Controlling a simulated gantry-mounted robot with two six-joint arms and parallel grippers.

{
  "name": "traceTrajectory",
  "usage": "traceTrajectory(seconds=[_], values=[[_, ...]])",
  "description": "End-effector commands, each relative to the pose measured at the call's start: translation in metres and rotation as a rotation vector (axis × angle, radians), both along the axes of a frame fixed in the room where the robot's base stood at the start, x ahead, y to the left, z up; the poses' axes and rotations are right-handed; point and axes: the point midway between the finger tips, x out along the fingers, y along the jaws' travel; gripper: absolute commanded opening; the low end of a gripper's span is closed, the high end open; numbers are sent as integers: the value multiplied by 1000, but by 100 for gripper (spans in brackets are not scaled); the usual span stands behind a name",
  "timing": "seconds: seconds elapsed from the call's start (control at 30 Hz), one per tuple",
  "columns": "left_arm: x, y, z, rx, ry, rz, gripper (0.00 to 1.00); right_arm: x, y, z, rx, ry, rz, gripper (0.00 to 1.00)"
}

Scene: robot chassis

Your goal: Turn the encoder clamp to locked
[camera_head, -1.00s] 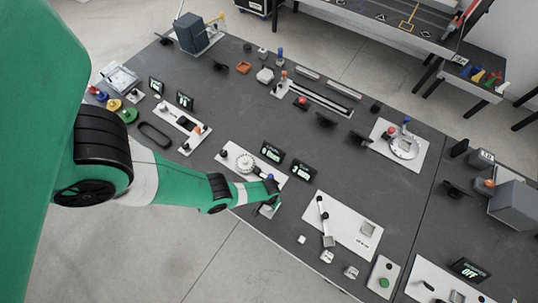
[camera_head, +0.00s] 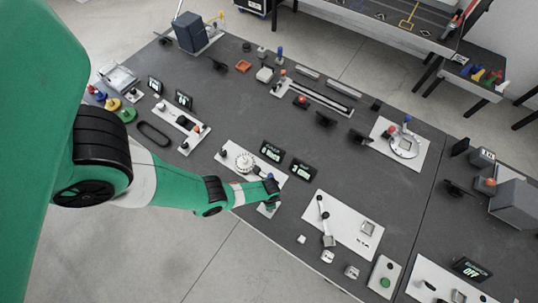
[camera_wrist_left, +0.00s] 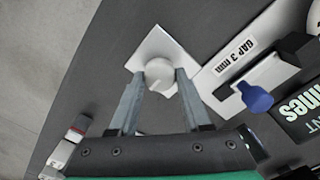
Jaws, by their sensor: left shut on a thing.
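In the left wrist view, a round pale grey knob (camera_wrist_left: 160,75) with a light mark on its face sits on a small white square plate (camera_wrist_left: 152,43). It appears to be the encoder clamp; no locked label is readable. My left gripper (camera_wrist_left: 160,82) is shut on this knob, one finger on each side. In the head view, my left gripper (camera_head: 270,193) is at the table's front edge, mostly hiding the knob. The clamp's plate (camera_head: 267,209) shows just below it. My right gripper is not in view.
A white panel with a dial (camera_head: 244,162) and two black displays (camera_head: 271,152) lie behind the gripper. A lever panel (camera_head: 343,226) is to the right.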

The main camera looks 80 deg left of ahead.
Motion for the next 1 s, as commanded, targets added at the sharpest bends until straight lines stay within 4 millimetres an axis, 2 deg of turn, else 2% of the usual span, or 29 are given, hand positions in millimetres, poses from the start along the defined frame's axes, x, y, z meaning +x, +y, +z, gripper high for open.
traceTrajectory(seconds=[0.57, 0.6, 0.73, 1.0], values=[[-1, 0, -1, 1, 0, -37, 0, 0, 0, -1, 0, 0, 0, 50], [-1, 0, -1, 1, 0, -37, 54, 0, 0, -1, 0, 0, 0, 50], [-1, 0, -1, 1, 1, -36, 77, 0, 0, -1, 0, 0, 0, 50], [0, 0, 0, 0, 0, -35, 78, 0, 0, 0, 0, 0, 0, 50]])
